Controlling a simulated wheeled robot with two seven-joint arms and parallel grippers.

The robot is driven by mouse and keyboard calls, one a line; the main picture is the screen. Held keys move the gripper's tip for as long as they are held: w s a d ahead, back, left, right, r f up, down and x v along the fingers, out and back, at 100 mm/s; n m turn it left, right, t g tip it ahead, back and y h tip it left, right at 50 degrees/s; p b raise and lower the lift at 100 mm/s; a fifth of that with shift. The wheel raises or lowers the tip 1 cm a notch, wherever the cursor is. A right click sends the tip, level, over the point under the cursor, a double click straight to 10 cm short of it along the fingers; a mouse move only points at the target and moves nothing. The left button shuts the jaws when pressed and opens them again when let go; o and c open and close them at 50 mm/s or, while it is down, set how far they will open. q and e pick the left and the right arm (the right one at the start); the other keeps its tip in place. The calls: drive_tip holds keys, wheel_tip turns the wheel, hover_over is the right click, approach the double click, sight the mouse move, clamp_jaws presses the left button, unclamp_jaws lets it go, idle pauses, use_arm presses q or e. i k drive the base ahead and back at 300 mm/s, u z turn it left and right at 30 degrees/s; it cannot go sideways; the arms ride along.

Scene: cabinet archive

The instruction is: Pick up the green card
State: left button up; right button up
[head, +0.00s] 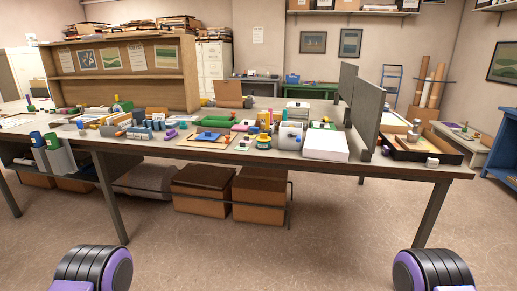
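I cannot tell the green card for certain at this size. A flat green piece (323,125) lies on the long table (405,169) behind a stack of white paper (325,145). A green rolled or long item (219,124) lies nearer the middle of the table. Another green item (122,106) stands at the left by the wooden board. Neither of my grippers is in view; only black and purple parts of mine show at the bottom left and bottom right.
Grey upright panels (368,110) stand at the right. Cardboard boxes (203,190) sit under the table. The floor in front is clear.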

sight(242, 147)
drive_tip(key=z, duration=0.9)
drive_tip(key=i, duration=1.45)
drive_tip(key=u, duration=0.4)
